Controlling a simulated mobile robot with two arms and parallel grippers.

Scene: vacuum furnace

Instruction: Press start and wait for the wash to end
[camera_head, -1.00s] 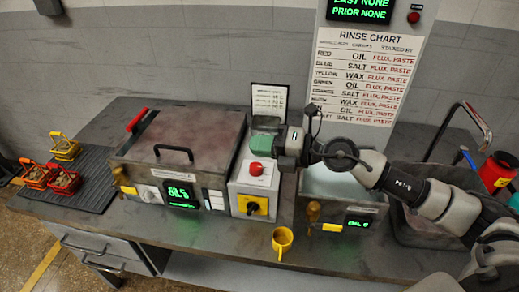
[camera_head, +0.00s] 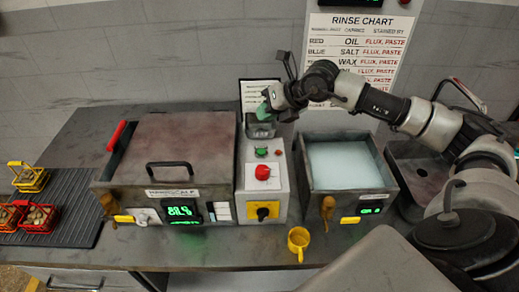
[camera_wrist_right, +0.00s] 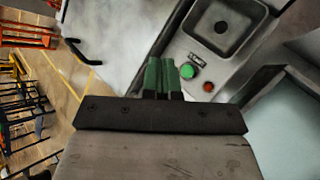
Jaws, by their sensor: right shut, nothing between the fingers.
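The control box (camera_head: 262,182) stands between two tanks. It carries a green start button (camera_head: 261,152), a small red light or button (camera_head: 278,152), a red mushroom knob (camera_head: 262,172) and a yellow switch plate (camera_head: 263,211). My right gripper (camera_head: 264,109), with green fingertips, is shut and empty above the back of the box. In the right wrist view the green button (camera_wrist_right: 189,72) appears just right of the shut fingertips (camera_wrist_right: 162,76); contact cannot be told. The left tank (camera_head: 170,145) has its lid down and a lit green display (camera_head: 183,212). My left gripper is out of view.
The open right tank (camera_head: 343,165) holds pale liquid and has a lit display (camera_head: 370,210). A yellow cup (camera_head: 299,243) stands at the bench front. Red and yellow baskets (camera_head: 40,217) sit on the ribbed mat (camera_head: 75,200). A rinse chart (camera_head: 360,45) is behind.

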